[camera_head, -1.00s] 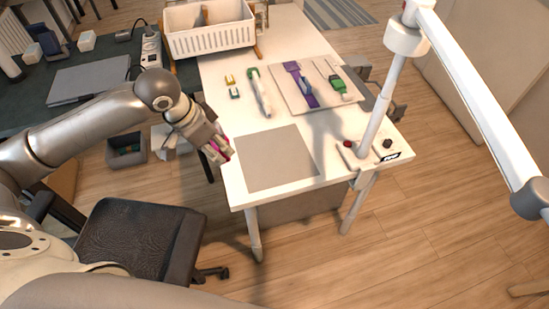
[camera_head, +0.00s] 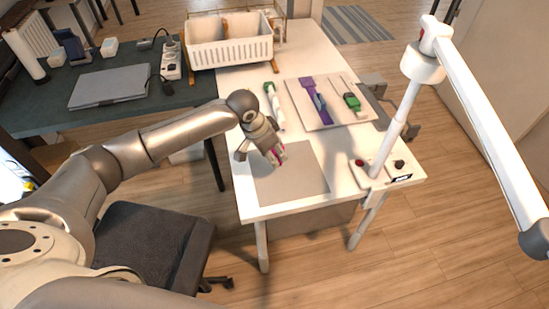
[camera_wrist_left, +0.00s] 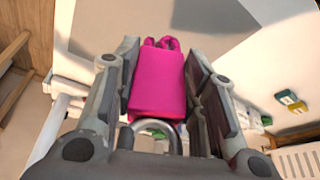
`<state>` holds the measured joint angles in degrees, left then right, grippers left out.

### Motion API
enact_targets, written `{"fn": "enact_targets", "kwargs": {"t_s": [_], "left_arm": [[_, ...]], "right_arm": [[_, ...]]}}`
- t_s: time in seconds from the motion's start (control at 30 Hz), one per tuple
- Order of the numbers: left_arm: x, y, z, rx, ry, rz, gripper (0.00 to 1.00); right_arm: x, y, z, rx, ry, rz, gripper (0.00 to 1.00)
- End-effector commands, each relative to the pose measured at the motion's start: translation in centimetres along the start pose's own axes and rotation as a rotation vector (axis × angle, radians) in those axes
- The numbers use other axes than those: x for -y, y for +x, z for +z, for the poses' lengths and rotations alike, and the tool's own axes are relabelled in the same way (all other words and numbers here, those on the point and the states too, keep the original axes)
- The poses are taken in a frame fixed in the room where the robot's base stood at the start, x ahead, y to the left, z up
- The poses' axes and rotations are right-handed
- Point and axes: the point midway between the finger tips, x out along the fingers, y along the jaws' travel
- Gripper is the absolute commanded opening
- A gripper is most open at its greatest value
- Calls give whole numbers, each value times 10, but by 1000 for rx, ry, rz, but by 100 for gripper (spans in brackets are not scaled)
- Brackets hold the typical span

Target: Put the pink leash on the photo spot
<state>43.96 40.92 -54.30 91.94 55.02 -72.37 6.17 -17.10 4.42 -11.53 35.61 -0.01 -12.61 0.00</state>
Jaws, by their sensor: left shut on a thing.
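My left gripper (camera_head: 277,160) is shut on the pink leash (camera_head: 282,155) and holds it over the grey square (camera_head: 301,187) on the white table, toward its upper left part. The grey square appears to be the photo spot. In the left wrist view the pink leash (camera_wrist_left: 158,82) is a folded bright pink bundle between the two fingers, with a metal ring near the palm. The head view shows only a bit of pink, as the gripper hides the rest. I cannot tell the exact height above the square. My right gripper is not in view.
Behind the square lie a green-and-white item (camera_head: 274,103) and a board (camera_head: 305,113) with purple and green items. A white basket (camera_head: 229,50) stands at the back. Small yellow and green pieces (camera_wrist_left: 291,101) show in the wrist view.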

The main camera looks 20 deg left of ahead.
Motion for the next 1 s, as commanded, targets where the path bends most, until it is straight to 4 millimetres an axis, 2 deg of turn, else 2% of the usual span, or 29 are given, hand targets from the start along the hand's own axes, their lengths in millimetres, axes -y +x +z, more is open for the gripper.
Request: {"fn": "enact_targets", "kwargs": {"t_s": [0.17, 0.4, 0.73, 0.77, 0.9, 1.0], "left_arm": [[-1, 13, -5, 0, 1, 0, 16], [0, 39, 6, 0, 1, -1, 16], [-1, 42, 7, 0, 1, -1, 16], [-1, 42, 8, 0, 1, -1, 41], [-1, 42, 8, 0, 1, -1, 59], [-1, 42, 8, 0, 1, -1, 60]], "right_arm": [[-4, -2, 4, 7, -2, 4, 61], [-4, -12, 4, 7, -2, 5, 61], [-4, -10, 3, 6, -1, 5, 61], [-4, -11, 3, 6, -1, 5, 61], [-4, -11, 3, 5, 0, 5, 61], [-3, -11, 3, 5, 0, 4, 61]]}}
